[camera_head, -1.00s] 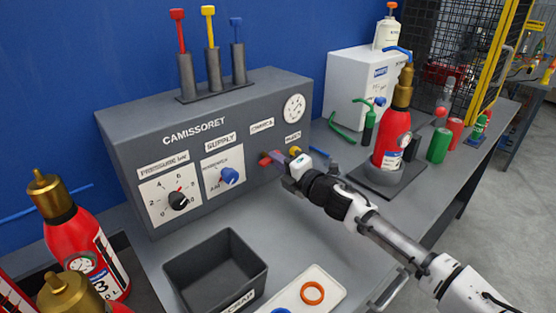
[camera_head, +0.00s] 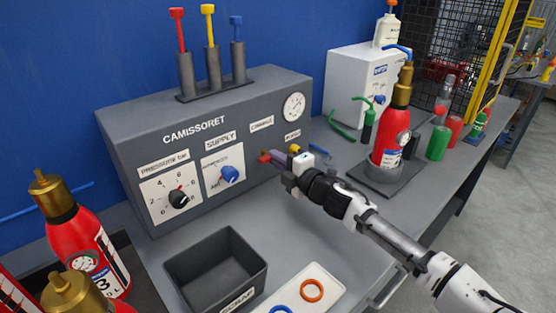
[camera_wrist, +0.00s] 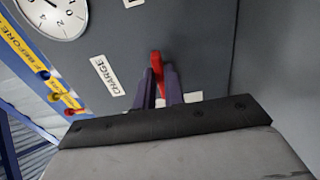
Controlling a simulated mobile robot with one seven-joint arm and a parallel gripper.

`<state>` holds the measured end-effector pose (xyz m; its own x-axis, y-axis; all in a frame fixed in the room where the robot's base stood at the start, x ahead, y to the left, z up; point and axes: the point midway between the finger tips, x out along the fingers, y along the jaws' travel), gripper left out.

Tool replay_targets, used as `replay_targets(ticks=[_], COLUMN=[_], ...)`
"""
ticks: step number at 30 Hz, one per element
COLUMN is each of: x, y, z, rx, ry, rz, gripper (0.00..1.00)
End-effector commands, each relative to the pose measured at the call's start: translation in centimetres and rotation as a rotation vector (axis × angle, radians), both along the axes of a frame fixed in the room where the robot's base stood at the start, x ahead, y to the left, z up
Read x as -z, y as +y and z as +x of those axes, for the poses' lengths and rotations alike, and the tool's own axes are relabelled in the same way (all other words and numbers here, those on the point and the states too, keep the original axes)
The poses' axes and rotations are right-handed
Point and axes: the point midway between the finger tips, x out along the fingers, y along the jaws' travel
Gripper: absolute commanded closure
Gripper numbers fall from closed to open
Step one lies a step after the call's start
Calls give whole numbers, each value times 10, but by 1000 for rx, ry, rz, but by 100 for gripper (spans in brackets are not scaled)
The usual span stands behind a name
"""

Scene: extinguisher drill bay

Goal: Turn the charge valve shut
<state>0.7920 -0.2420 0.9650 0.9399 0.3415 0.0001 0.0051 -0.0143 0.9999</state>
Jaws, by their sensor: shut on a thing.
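The charge valve's red handle (camera_head: 264,157) is low on the right part of the grey panel's front (camera_head: 135,145), below a white label (camera_head: 262,124). In the wrist view the red handle (camera_wrist: 156,64) stands out beside the CHARGE label (camera_wrist: 107,76). My gripper (camera_head: 275,160) reaches it from the right, and its purple fingers (camera_wrist: 168,84) are shut on the handle, one on each side. The fingers hide part of the handle and its base. A round white gauge (camera_head: 293,107) is above and to the right; its reading is too small to tell.
A yellow knob (camera_head: 294,149) is close beside my gripper. A red extinguisher (camera_head: 392,135) stands in a grey holder to the right. A dark bin (camera_head: 250,290) and a white tray (camera_head: 332,290) with rings are in front. Bench between panel and bin is clear.

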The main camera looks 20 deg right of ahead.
Motion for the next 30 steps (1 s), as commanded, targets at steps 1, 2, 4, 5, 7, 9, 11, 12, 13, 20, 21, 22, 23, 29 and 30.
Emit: replay_targets(ticks=[1,2,4,5,7,9,11,12,13,20,21,22,23,29,30], x=[0,0,0,0,0,0,0,0,0,2,3,3,3,3,3], y=[0,0,0,0,0,0,0,0,0,-8,-11,-13,-16,-31,-34], z=[0,0,0,0,0,0,0,0,0,-19,-27,-32,-39,-82,-89], rx=[0,0,0,0,0,0,0,0,0,4,5,4,4,5,5], ry=[1,1,1,1,0,0,0,0,0,0,0,1,1,1,1], rz=[3,3,2,2,1,1,1,1,0,-2,-2,-1,-1,-3,-1], gripper=[85,81,72,68,67,67,67,67,67,67,67,67,67,67,67])
